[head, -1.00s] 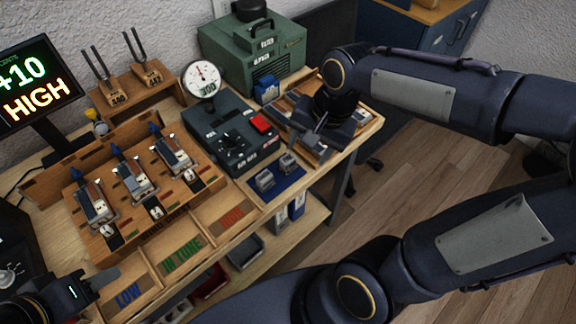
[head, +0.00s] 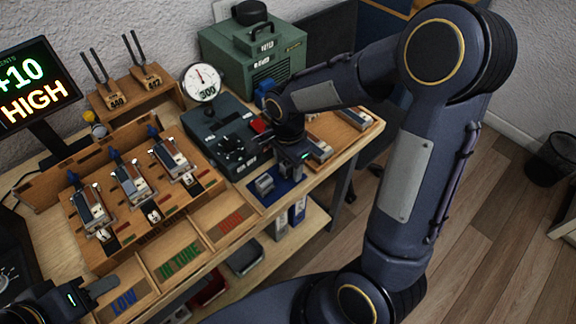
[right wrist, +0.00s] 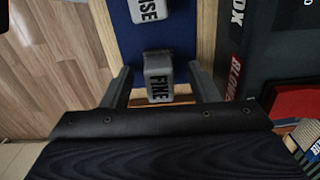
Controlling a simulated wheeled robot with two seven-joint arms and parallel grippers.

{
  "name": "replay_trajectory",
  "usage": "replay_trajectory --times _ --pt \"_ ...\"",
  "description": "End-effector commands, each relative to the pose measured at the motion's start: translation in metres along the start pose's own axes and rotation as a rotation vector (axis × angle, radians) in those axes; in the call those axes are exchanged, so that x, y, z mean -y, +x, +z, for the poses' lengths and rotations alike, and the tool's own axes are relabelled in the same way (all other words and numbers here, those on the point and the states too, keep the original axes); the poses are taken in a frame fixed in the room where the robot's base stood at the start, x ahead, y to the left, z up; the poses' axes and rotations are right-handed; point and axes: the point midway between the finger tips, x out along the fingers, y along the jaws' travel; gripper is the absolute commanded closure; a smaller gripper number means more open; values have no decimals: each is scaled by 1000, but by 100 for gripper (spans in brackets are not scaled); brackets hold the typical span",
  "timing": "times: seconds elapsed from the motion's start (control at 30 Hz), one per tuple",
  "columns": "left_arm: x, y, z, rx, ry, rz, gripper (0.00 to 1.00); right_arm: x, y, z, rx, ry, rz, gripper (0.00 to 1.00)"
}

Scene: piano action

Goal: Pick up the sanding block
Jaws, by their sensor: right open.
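Two grey sanding blocks lie on a blue mat (head: 259,197) near the front edge of the bench. The one marked FINE (right wrist: 159,77) shows in the right wrist view between my right gripper's fingers. The other block (head: 264,185) lies to the left in the head view; its lettering, partly cut off, shows in the right wrist view (right wrist: 150,9). My right gripper (head: 292,162) is open over the FINE block, with a gap on each side of it, and hides it in the head view. My left gripper (head: 106,284) is over the front left trays; its opening is unclear.
A dark box (head: 225,135) with a dial gauge (head: 202,82) and red button stands behind the mat. A wooden rack of key mechanisms (head: 135,190) and labelled trays (head: 180,257) lie left. A wooden tray (head: 335,140) is right of my right gripper. A green case (head: 255,55) stands behind.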

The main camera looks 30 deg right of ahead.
Motion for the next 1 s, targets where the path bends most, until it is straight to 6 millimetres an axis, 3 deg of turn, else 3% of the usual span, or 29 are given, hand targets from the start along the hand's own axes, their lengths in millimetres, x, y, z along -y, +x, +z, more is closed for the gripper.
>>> replay_trajectory --times 0.27,0.63,1.0 --pt "0 0 0 0 0 0 60 0 4 0 0 -1 -2 45" --pt "0 0 0 0 0 0 60 0 4 0 0 -1 -2 93" --pt "0 0 0 0 0 0 60 1 -1 0 0 -1 -4 94"
